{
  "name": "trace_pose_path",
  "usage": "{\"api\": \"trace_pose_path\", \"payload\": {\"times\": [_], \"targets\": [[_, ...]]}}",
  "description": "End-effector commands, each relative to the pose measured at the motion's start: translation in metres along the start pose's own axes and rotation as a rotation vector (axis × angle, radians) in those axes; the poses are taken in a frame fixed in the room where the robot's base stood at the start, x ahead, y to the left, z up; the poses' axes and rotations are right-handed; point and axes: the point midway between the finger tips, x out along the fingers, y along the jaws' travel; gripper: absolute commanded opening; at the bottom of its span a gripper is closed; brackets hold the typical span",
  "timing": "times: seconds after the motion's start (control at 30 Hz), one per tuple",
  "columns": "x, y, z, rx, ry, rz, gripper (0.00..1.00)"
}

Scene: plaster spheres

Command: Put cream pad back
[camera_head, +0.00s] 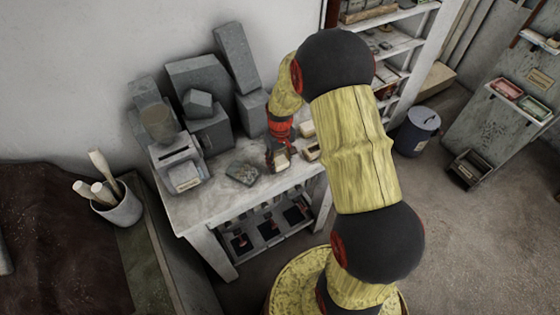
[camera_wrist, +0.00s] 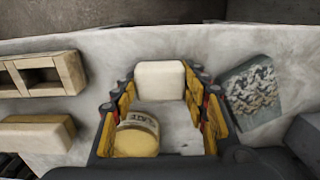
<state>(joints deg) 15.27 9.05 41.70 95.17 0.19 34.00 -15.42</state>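The cream pad (camera_wrist: 160,80) is a pale block with rounded corners in the wrist view. It sits between the fingertips of my gripper (camera_wrist: 161,84), which meet its left and right sides. In the head view my gripper (camera_head: 281,157) points down low over the worktable (camera_head: 205,208), with a pale block between its dark fingers. I cannot tell whether the pad touches the tabletop. A round labelled tub (camera_wrist: 137,135) with a yellowish face shows between the fingers, nearer the palm in the picture; its contact with the fingers is unclear.
In the wrist view a two-opening wooden block (camera_wrist: 42,75) and a tan block (camera_wrist: 36,134) lie left; a speckled slab (camera_wrist: 252,90) lies right. Grey plaster blocks (camera_head: 208,130) and a scale-like box (camera_head: 180,165) stand on the table. The table's edge is close.

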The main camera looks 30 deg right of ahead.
Motion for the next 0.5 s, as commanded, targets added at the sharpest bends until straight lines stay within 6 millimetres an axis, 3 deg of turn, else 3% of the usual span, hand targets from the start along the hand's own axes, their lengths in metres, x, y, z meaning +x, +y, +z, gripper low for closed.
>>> {"api": "trace_pose_path", "payload": {"times": [0.3,0.5], "targets": [[0.0001,0.0000,0.0002,0.000,0.000,0.000,0.62],[0.0000,0.0000,0.0002,0.000,0.000,0.000,0.63]]}}
